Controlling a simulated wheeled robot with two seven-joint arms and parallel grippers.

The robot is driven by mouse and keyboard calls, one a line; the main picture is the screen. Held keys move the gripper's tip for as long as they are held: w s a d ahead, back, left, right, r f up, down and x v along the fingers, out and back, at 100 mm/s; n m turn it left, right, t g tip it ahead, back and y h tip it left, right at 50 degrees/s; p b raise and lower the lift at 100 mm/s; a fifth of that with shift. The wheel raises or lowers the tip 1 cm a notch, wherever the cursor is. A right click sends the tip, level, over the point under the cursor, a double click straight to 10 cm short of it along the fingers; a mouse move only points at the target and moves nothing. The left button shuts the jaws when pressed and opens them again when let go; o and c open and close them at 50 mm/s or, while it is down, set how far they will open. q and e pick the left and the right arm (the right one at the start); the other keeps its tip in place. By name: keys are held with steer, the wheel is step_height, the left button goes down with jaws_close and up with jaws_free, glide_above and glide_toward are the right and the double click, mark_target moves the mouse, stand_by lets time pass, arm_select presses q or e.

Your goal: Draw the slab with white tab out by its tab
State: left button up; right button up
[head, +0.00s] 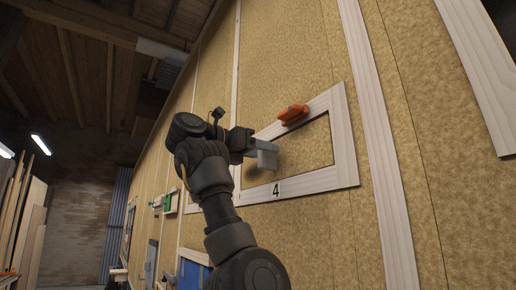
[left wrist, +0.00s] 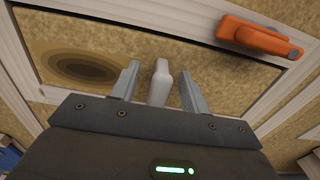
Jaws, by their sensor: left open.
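The slab (head: 300,150) is a speckled tan panel inside a pale wooden frame numbered 4 on the wall. In the left wrist view the slab (left wrist: 220,75) has a white tab (left wrist: 160,84) standing out from it. My left gripper (left wrist: 159,72) is open, with one finger on each side of the tab and a visible gap to each. In the head view my left gripper (head: 266,157) is in front of the left part of the slab and hides the tab. I cannot tell how deep the fingers reach along the tab. My right gripper is out of view.
An orange latch-like piece (head: 293,114) sits on the upper bar of the pale frame (head: 345,140); it also shows in the left wrist view (left wrist: 258,38). A dark oval patch (left wrist: 85,66) lies on the slab. Further left along the wall are a green item and a blue panel (head: 194,274).

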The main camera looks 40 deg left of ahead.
arm_select(q)
steer(key=shift+s, duration=0.1)
steer(key=c, duration=0.4)
jaws_close()
steer(key=shift+r, duration=0.1)
steer(key=shift+s, duration=0.1)
steer(key=b+v, duration=0.3)
steer(key=v, duration=0.4)
steer(key=shift+b, duration=0.35)
stand_by(0.8)
steer(key=shift+s, duration=0.1)
